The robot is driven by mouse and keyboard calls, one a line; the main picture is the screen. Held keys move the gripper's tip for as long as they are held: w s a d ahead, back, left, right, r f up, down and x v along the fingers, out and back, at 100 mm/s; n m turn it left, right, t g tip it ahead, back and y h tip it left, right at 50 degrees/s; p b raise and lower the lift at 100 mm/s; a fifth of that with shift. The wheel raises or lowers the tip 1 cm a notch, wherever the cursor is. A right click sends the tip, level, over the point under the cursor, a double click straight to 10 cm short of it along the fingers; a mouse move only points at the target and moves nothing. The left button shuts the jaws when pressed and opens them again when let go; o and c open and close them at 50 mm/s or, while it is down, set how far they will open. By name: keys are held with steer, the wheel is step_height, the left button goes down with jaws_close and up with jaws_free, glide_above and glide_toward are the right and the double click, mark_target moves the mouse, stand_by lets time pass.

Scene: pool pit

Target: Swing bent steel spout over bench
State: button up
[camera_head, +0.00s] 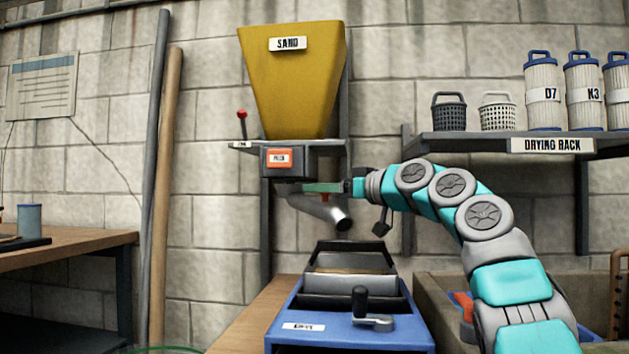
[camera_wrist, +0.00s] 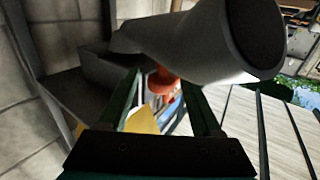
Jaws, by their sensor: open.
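The bent steel spout (camera_head: 322,208) hangs under the yellow sand hopper (camera_head: 290,85). It slants down to the right, its mouth above the dark trough of a blue machine on the wooden bench (camera_head: 248,318). My gripper (camera_head: 308,187) is level, reaching in from the right at the top of the spout. In the wrist view the spout (camera_wrist: 215,40) crosses above the fingers, its dark round mouth at upper right. The open fingers (camera_wrist: 162,78) have an orange-red knob-like part (camera_wrist: 163,82) between or just beyond them. I cannot tell whether they touch it.
The blue cranked machine (camera_head: 350,330) stands below the spout. A red-tipped lever (camera_head: 241,125) rises left of the hopper. The drying rack shelf (camera_head: 480,146) with baskets and canisters is at right. Two poles (camera_head: 160,180) lean left; another bench (camera_head: 60,250) stands far left.

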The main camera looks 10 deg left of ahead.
steer(key=shift+p+x, duration=0.5)
steer(key=shift+x, duration=0.65)
steer(key=shift+a, duration=0.2)
steer(key=shift+c, duration=0.4)
jaws_close()
